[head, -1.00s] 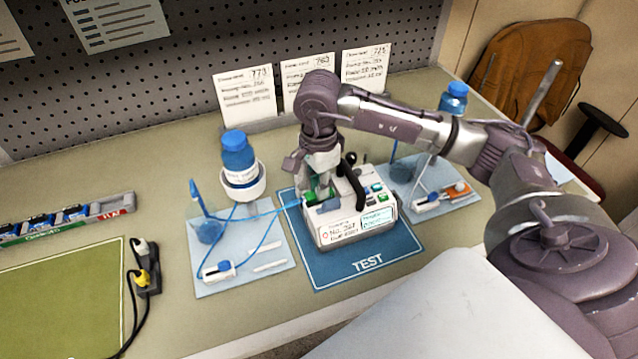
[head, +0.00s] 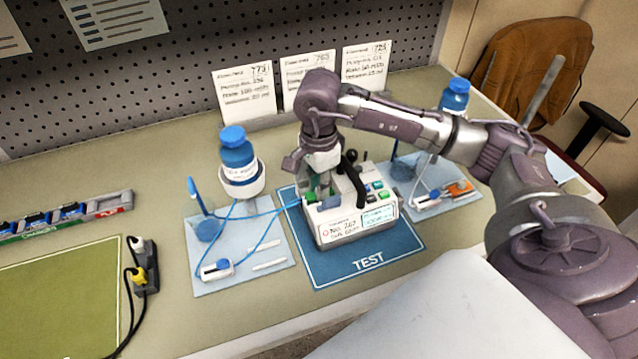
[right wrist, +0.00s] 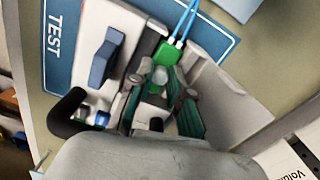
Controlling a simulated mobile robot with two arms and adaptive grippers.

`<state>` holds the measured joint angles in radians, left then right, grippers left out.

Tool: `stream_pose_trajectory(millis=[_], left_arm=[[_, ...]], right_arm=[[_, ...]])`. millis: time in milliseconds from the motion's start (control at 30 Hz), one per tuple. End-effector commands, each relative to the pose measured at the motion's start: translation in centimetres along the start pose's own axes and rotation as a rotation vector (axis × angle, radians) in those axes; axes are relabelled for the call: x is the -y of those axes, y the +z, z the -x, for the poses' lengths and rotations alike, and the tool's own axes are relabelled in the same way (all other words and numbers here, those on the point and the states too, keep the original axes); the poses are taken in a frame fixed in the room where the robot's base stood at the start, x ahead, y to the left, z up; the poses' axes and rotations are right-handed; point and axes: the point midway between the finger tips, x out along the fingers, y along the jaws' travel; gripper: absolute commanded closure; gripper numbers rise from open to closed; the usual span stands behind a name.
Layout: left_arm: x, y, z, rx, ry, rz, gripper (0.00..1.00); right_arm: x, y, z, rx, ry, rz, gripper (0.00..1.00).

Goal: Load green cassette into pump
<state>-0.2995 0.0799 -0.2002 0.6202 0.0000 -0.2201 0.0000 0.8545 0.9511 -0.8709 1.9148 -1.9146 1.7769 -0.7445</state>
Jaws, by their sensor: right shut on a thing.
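The white pump (head: 345,225) stands on the blue TEST mat (head: 368,262), with a screen and buttons on its front and a black handle on top. My right gripper (head: 322,186) points down at the pump's top left. It is shut on the green cassette (right wrist: 174,54), which lies at the pump's opening. I cannot tell whether the cassette is fully seated. Blue tubes (right wrist: 183,22) run from it. In the right wrist view the gripper (right wrist: 165,80) covers part of the cassette, beside the pump's blue latch (right wrist: 105,58). My left gripper is not in view.
Left of the pump, a pale tray (head: 245,268) holds a blue-capped bottle (head: 238,152) and tubing. Another bottle (head: 454,97) and an orange cassette (head: 459,189) stand behind right. A rack (head: 65,216), green mat (head: 60,300) and yellow plug (head: 150,270) are at left.

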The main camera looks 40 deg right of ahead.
Motion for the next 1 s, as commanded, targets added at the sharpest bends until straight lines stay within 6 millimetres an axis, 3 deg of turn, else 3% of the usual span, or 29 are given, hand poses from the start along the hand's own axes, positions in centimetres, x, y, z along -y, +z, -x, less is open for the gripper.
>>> stream_pose_trajectory(millis=[1000], left_arm=[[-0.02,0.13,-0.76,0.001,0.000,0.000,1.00]], right_arm=[[-0.01,-0.01,-0.30,0.000,0.000,0.000,1.00]])
